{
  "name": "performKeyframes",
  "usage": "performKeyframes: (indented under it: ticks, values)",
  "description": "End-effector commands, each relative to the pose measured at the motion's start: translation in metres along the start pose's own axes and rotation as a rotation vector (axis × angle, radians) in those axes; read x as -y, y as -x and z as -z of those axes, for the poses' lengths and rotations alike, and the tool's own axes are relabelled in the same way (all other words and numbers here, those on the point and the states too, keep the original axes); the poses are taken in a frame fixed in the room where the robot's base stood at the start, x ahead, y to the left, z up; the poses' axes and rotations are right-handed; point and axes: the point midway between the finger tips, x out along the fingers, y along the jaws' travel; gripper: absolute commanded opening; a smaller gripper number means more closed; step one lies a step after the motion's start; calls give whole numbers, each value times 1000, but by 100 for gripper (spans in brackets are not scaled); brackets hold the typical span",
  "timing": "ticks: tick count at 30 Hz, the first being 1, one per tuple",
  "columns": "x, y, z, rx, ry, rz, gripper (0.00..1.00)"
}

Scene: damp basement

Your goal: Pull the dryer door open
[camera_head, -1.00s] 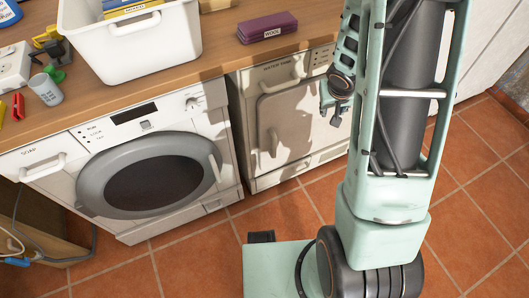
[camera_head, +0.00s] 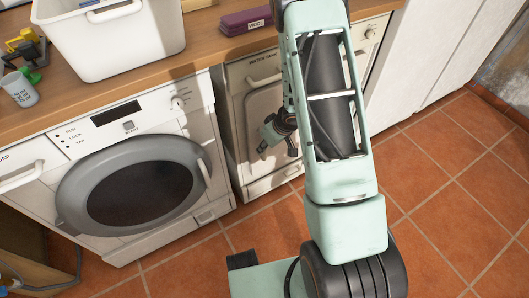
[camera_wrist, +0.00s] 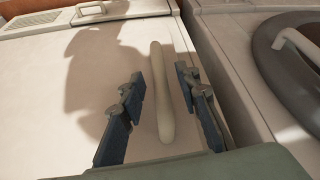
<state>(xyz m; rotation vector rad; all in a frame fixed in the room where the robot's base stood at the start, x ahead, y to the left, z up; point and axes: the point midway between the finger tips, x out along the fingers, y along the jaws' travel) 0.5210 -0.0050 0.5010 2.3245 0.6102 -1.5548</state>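The dryer (camera_head: 236,120), a cream machine with a "WATER TANK" label, stands under the counter right of the washer. Its flat door (camera_head: 256,103) looks shut; my arm hides part of it. In the wrist view the door (camera_wrist: 60,90) fills the left and middle, with a pale upright bar handle (camera_wrist: 163,115). My gripper (camera_wrist: 160,78) is open, one finger on each side of the handle, with gaps showing on both sides. Whether the fingers reach to the handle's depth is unclear. In the head view my gripper (camera_head: 279,131) is in front of the dryer door.
The washer (camera_head: 192,122), with a round dark door (camera_head: 140,192), stands left of the dryer. On the counter (camera_head: 200,50) are a white tub (camera_head: 115,45), a purple "WOOL" box (camera_head: 246,22) and a cup (camera_head: 20,88). Tiled floor (camera_head: 440,200) is clear at the right.

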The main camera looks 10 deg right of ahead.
Motion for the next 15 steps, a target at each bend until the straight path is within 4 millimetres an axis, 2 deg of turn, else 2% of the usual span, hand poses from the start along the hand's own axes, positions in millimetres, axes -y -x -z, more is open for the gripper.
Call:
performKeyframes:
  ticks: [1,6,15]
  values:
    - [0,-11,-1,0,1,0,30]
    - [-1,-26,0,0,0,-2,30]
    - [-1,-28,0,0,-1,-2,30]
